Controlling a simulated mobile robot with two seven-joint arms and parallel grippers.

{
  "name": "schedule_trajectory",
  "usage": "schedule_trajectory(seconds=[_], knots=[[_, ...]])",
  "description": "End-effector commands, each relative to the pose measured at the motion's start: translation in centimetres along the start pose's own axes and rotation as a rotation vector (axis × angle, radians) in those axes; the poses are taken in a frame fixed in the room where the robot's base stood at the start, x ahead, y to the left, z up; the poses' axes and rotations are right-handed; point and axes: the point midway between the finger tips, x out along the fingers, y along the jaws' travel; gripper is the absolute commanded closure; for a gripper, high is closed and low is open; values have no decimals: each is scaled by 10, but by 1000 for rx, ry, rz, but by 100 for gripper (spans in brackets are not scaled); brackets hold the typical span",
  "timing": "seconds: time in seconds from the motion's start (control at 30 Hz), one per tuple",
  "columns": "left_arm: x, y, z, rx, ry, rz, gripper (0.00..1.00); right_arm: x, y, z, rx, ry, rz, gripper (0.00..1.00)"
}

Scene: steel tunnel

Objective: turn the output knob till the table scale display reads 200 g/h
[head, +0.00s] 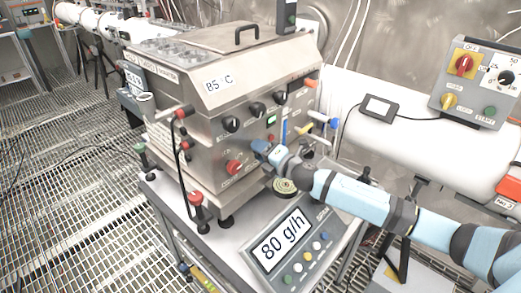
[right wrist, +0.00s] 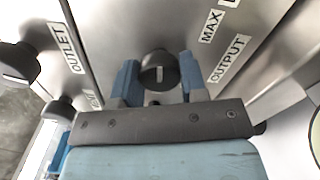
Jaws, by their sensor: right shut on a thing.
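The steel machine (head: 205,95) stands on a table, and the table scale display (head: 282,236) in front of it reads 80 g/h. In the right wrist view the black output knob (right wrist: 158,70) sits on the steel front beside the labels OUTPUT and MAX, with a white mark on its face pointing down in the picture. My right gripper (right wrist: 160,80) is shut on this knob, one blue finger on each side. In the head view my right gripper (head: 264,151) covers the knob at the machine's front. My left gripper is not in view.
A control box (head: 470,95) with red, yellow and black knobs is at the right. Levers and several other knobs (head: 232,124) are close to my gripper. The grated floor (head: 60,200) at the left is mostly clear.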

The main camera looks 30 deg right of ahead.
Motion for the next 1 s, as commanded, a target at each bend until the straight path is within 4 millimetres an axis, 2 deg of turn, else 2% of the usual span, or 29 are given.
schedule_trajectory(seconds=[0.3, 0.77, 0.8, 0.9, 1.0], knots=[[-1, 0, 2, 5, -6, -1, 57, 0, 0, 1, 103, -1, -1, 84], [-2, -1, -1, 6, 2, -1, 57, 0, 0, 1, 117, -2, -1, 84], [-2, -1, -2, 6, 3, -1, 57, 0, 0, 1, 117, -2, -1, 56], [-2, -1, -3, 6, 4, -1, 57, 0, 0, 1, 116, -1, -1, 35], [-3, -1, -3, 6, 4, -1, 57, 0, 0, 0, 116, -1, -1, 35]])
